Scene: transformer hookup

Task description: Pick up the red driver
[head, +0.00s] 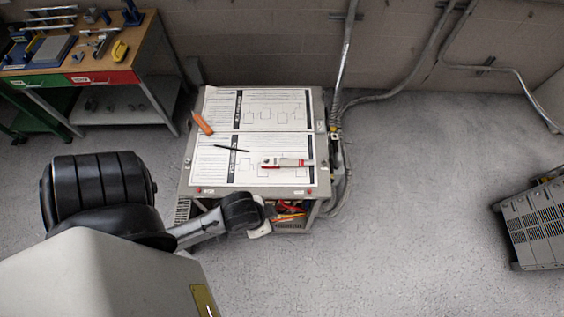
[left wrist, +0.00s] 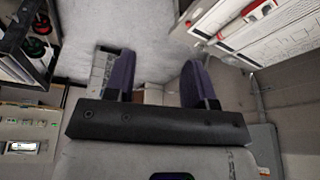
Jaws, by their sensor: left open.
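I cannot clearly tell which tool is the red driver. A slim pale tool with red parts (head: 287,162) lies on the papers on top of the grey cabinet (head: 258,188). An orange-red handled tool (head: 202,123) lies near the cabinet's left edge. My left gripper (head: 264,224) is at the cabinet's front, below its top edge; its fingers are mostly hidden in the head view. In the left wrist view my left gripper (left wrist: 160,82) is open, with nothing visible between its fingers. The cabinet top (left wrist: 275,40) shows there at upper right. My right gripper is not in view.
Printed sheets (head: 262,105) and a thin black pen-like item (head: 231,148) lie on the cabinet. Red and yellow wires (head: 288,212) show in its open front. Conduits (head: 345,70) run beside it. A workbench (head: 150,45) stands at left.

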